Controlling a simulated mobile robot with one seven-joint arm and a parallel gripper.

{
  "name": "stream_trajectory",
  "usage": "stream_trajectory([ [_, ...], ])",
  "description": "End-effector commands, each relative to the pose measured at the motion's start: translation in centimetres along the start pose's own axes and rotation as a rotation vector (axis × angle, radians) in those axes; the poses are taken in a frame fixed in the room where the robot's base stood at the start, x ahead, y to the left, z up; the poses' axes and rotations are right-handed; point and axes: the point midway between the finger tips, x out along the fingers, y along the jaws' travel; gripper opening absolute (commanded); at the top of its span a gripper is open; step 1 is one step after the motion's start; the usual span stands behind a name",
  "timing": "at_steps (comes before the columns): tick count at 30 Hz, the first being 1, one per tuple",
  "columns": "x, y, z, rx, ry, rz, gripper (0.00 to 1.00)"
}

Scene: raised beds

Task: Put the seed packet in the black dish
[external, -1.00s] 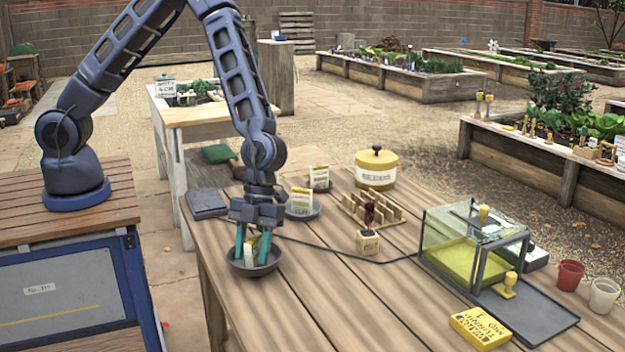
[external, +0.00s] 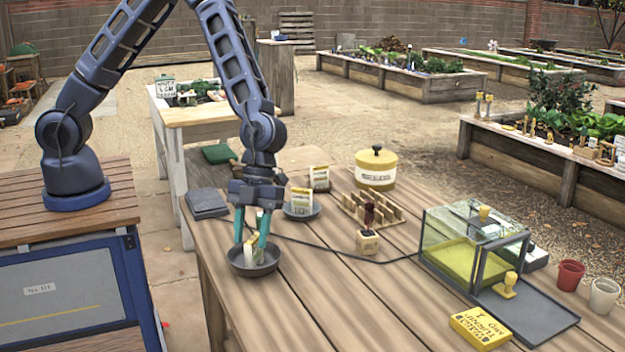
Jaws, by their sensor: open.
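The black dish (external: 264,270) stands near the left edge of the wooden table. A seed packet (external: 252,250) stands tilted inside it, its lower part hidden by the dish's rim. My gripper (external: 252,236) is open just above the dish, its two teal fingers pointing down on either side of the packet. Whether a finger touches the packet is not clear. Another packet (external: 302,197) stands on a second dark dish (external: 313,212) behind, and a further packet (external: 320,176) stands beyond it.
A wooden rack (external: 373,210), a small block holder (external: 367,242) and a yellow tin (external: 376,168) stand to the right. A glass case (external: 455,240), a yellow box (external: 480,328) and cups (external: 570,274) are farther right. A dark cable crosses the table. The front middle is clear.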

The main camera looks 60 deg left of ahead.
Motion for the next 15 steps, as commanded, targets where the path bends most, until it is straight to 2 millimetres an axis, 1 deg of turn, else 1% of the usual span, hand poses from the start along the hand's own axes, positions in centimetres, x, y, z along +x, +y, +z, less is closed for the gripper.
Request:
stream_trajectory([
  [3, -1.4, -0.1, -0.5, -0.001, -0.001, -0.002, 0.41],
  [6, -2.2, 0.0, -0.9, -0.001, 0.000, -0.002, 0.41],
  [9, -2.7, 0.0, -1.1, -0.001, 0.000, -0.001, 0.41],
  [15, -2.7, 0.0, -1.1, -0.001, 0.000, 0.000, 0.41],
])
